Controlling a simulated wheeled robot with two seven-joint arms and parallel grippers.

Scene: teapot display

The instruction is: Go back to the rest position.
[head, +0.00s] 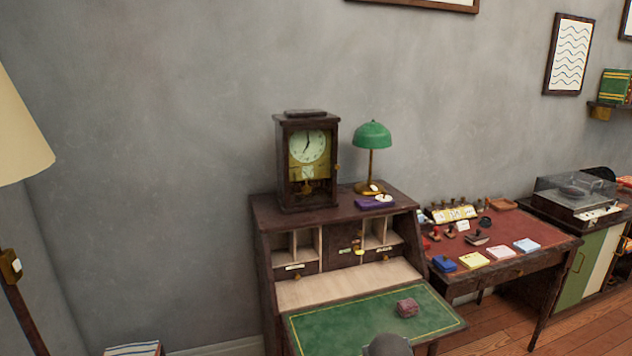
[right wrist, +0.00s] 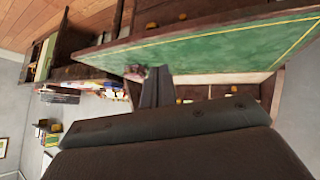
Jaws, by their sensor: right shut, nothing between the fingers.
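My right gripper (right wrist: 156,72) shows in the right wrist view as dark fingers closed together and empty. It is close to the green writing surface of the bureau, and from this tilted view I cannot tell the exact gap. In the head view a grey rounded part of my arm (head: 388,346) shows at the bottom edge, in front of the bureau. My left gripper is out of view.
The bureau's green flap (head: 350,318) is open with a small reddish block (head: 407,307) on it. A clock (head: 307,160) and a green lamp (head: 371,150) stand on top. A red-topped desk (head: 500,236) is at right. A floor lamp (head: 18,130) is at left.

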